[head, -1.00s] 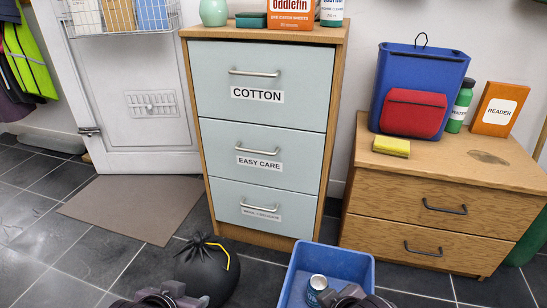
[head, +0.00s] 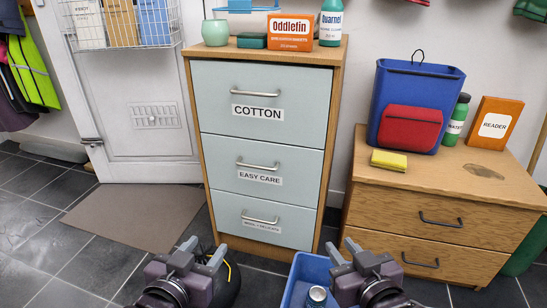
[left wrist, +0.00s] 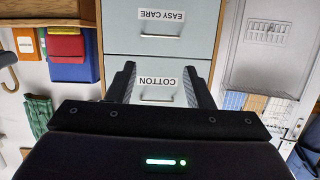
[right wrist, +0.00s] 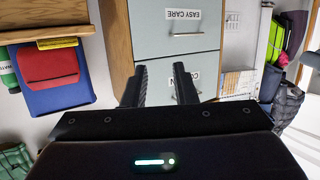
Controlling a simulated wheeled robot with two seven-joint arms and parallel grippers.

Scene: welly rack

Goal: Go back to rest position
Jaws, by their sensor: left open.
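My left gripper (head: 204,250) is raised in front of the lower part of the pale blue drawer cabinet (head: 262,90). Its two fingers are apart with nothing between them, as the left wrist view shows. My right gripper (head: 342,248) is raised at the cabinet's lower right, in front of the blue bin (head: 305,268). Its fingers are also apart and empty in the right wrist view. The cabinet's drawers, labelled COTTON, EASY CARE and a smaller unclear label, are shut. My left gripper partly hides a black bag (head: 226,290).
A can (head: 317,296) is in the blue bin. A wooden chest (head: 440,205) at the right bears a blue backpack (head: 415,90), a yellow sponge (head: 389,160), a green bottle (head: 457,120) and an orange READER box (head: 495,122). A brown mat (head: 130,215) lies by the white door.

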